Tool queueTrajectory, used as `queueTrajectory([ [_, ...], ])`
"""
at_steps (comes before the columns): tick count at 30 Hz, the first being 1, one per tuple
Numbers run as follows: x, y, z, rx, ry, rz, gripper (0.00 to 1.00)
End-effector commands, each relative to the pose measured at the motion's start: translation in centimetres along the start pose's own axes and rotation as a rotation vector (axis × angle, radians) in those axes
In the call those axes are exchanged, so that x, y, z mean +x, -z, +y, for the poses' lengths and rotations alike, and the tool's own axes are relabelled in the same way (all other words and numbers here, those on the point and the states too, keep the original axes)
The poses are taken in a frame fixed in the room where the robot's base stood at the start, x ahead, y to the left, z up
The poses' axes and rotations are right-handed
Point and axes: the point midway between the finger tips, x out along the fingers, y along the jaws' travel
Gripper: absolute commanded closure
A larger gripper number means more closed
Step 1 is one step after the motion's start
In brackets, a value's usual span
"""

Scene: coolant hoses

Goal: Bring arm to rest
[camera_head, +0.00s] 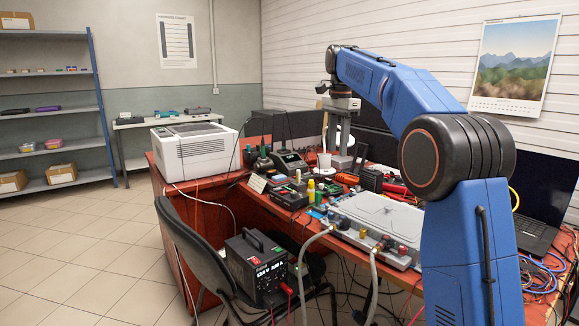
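My blue arm rises at the right and bends over the workbench (193,226). My gripper (342,104) hangs from the wrist above the back part of the bench, pointing down. A grey metal cold plate (375,215) lies on the bench to the left of my arm. Two pale hoses (301,262) (373,278) run down from its front edge, near yellow and red fittings. The gripper is well behind and above the plate. My arm hides part of the bench.
A white box-shaped machine (195,148) stands on the bench's left end. Tools and small parts clutter the middle. A laptop (540,200) and cables (540,272) lie at right. A chair (195,250) and black power supply (257,262) stand in front. The left floor is clear.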

Motion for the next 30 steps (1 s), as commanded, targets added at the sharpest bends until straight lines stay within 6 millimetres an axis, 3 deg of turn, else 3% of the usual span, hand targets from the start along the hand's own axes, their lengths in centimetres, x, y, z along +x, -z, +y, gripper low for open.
queueTrajectory([
  [7,-0.7,-1.4,6.5,-0.157,0.049,0.023,0.66],
  [14,0.1,-2.9,12.7,-0.307,0.092,0.053,0.66],
  [23,2.9,-5.2,21.2,-0.502,0.139,0.102,0.66],
  [30,6.6,-7.3,28.0,-0.657,0.171,0.151,0.66],
])
